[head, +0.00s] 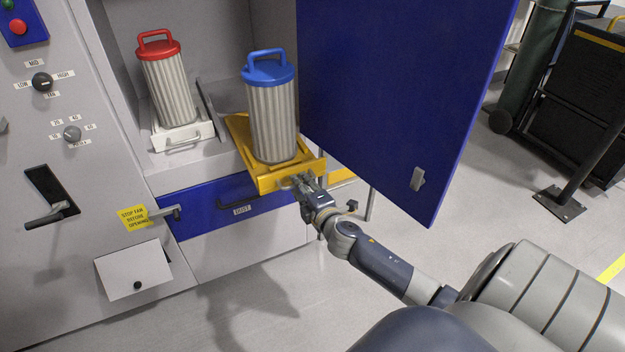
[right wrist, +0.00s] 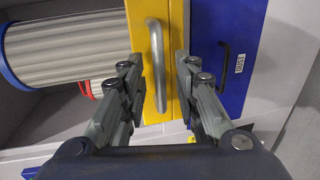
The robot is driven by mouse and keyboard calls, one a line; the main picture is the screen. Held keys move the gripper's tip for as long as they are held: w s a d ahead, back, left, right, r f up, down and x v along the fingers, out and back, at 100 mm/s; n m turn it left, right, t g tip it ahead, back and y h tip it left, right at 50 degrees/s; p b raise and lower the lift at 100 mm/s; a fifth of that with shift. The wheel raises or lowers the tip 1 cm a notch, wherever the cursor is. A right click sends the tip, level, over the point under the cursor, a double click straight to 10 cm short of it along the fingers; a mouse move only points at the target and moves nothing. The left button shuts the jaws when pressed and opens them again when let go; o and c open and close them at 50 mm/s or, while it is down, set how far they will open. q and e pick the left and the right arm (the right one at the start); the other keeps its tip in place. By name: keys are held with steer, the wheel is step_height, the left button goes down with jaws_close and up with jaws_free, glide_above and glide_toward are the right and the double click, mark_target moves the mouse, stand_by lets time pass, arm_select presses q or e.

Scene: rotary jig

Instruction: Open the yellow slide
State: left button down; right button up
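The yellow slide (head: 267,182) extends out of the cabinet, past the front of the blue drawer, with a blue-capped ribbed filter (head: 272,112) upright on it. Its front plate shows in the right wrist view (right wrist: 138,28) with a grey bar handle (right wrist: 157,65). My right gripper (head: 300,182) is at this handle. In the right wrist view my right gripper's fingers (right wrist: 160,78) are apart, one on each side of the handle, with visible gaps. In the head view the gripper partly hides the handle. My left gripper is not in view.
A red-capped filter (head: 170,90) stands on a white slide (head: 178,137) inside the cabinet. A blue door (head: 400,90) hangs open just right of the yellow slide. A blue drawer (head: 205,210) lies below. The floor in front is clear.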

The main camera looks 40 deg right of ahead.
steer(key=v, duration=1)
steer(key=s+a+f+m+g+y, duration=0.1)
steer(key=s+f+m+g, duration=0.4)
steer(key=f, duration=1.1)
steer(key=s+a+f+m+g, duration=0.15)
steer(key=s+f, duration=0.55)
steer(key=f, duration=0.8)
steer(key=s+a+f+m+g+y, duration=0.1)
steer(key=s+a+f, duration=0.3)
steer(key=s, duration=0.5)
steer(key=s+a+f+m+g, duration=0.3)
steer(key=s+a+f+g, duration=0.1)
steer(key=s+f, duration=0.4)
steer(key=s+a+f+m+g+y, duration=0.1)
steer(key=s+f, duration=0.5)
steer(key=s, duration=0.6)
steer(key=a+m+g, duration=0.1)
steer(key=a+g, duration=0.1)
steer(key=a, duration=0.1)
steer(key=shift+f+y, duration=0.3)
steer(key=shift+f, duration=0.05)
